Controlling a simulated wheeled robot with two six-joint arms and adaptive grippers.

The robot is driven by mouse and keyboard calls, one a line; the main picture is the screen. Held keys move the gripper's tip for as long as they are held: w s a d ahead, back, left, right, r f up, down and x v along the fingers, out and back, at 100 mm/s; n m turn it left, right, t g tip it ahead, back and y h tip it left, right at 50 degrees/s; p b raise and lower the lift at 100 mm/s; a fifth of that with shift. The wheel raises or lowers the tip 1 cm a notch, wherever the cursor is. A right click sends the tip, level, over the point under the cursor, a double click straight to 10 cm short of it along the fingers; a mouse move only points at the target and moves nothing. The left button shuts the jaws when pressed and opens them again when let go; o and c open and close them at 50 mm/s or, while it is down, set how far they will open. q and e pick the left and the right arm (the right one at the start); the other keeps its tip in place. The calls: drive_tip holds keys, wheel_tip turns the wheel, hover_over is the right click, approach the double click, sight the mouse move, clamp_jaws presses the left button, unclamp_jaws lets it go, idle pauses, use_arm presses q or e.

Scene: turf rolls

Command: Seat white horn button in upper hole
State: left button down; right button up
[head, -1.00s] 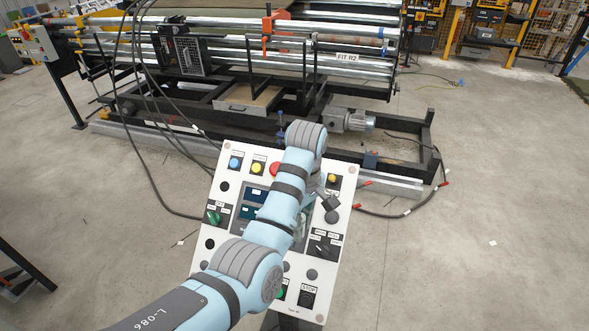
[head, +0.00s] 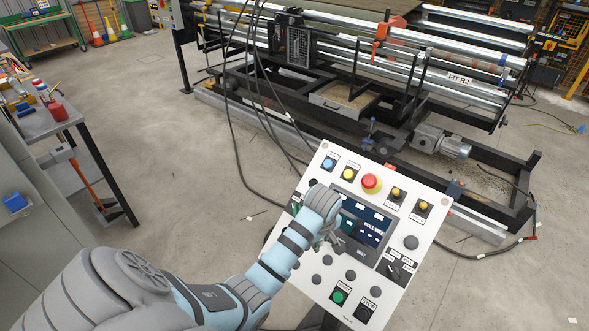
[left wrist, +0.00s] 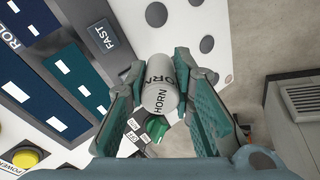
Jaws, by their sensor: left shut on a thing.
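The white horn button (left wrist: 160,98) is a short white cylinder marked HORN. My left gripper (left wrist: 158,80) is shut on it, with one finger on each side, in the left wrist view. In the head view my left gripper (head: 333,243) is over the left-middle part of the white control panel (head: 428,218), by the screen. I cannot make out the button there. A dark round hole (head: 313,183) shows at the panel's upper left, just above my wrist. My arm covers part of the panel's left side. My right gripper is not in view.
The panel carries a red mushroom button (head: 371,184), a screen (head: 362,222) and several grey discs (head: 411,242). A green selector (left wrist: 155,128) lies beyond the held button. Black cables run behind the panel. A roller machine (head: 345,75) stands behind. A workbench (head: 45,122) is at left.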

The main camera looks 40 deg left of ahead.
use_arm(q)
drive_tip(key=a+r+m+t+p, duration=0.2)
drive_tip(key=a, duration=1.3)
drive_tip(key=w+d+r+m+t+h, duration=0.1)
drive_tip(key=w+d+r+m+t, duration=0.1)
drive_tip(key=w+r, duration=0.5)
drive_tip(key=shift+w+r+m+t, duration=0.25)
drive_tip(key=shift+r+m+t, duration=0.25)
drive_tip(key=shift+m, duration=0.4)
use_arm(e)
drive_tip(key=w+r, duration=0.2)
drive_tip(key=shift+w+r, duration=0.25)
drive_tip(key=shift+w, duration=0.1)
use_arm(q)
drive_tip(key=shift+s+a+f, duration=0.1)
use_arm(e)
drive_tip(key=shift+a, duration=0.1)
